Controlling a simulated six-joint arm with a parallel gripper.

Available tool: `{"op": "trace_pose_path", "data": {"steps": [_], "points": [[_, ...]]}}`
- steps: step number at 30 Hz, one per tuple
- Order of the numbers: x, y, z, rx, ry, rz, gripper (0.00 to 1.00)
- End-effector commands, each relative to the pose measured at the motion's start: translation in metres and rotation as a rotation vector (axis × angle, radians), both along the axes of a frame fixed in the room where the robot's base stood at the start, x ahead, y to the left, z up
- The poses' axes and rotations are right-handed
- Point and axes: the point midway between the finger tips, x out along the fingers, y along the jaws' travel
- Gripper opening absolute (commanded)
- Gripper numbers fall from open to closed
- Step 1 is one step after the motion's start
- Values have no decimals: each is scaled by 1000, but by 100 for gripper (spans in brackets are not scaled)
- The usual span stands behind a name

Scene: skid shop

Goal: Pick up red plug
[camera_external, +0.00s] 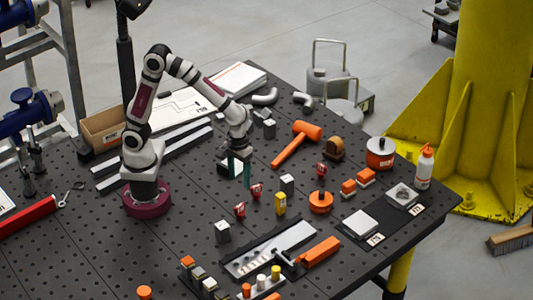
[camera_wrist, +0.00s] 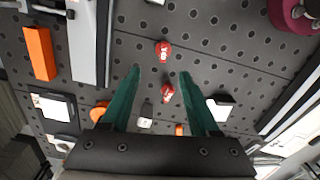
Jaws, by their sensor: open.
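Several small red plugs with white markings stand on the dark perforated table. In the external view one red plug (camera_external: 240,209) and a second red plug (camera_external: 257,191) stand close together near the middle. Another red plug (camera_external: 321,168) stands farther right. My gripper (camera_external: 239,180) is open and empty, its teal fingers pointing down above the table, just behind and left of the close pair. In the wrist view my gripper (camera_wrist: 160,73) has one red plug (camera_wrist: 167,94) showing between its fingers and another red plug (camera_wrist: 163,51) just beyond the fingertips.
A yellow block (camera_external: 280,204), grey blocks (camera_external: 287,184) and an orange round part (camera_external: 321,202) stand near the plugs. An orange mallet (camera_external: 297,143) lies behind. A metal rail fixture (camera_external: 268,250) lies in front. The table left of the plugs is mostly clear.

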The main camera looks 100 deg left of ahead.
Motion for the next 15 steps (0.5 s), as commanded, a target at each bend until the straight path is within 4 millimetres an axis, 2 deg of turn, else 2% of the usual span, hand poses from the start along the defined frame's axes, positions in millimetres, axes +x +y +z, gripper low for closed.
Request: {"op": "trace_pose_path", "data": {"steps": [6, 15], "points": [[-3, 1, -63, 2, 7, -2, 62], [-4, 5, -113, 2, 7, -4, 62]]}}
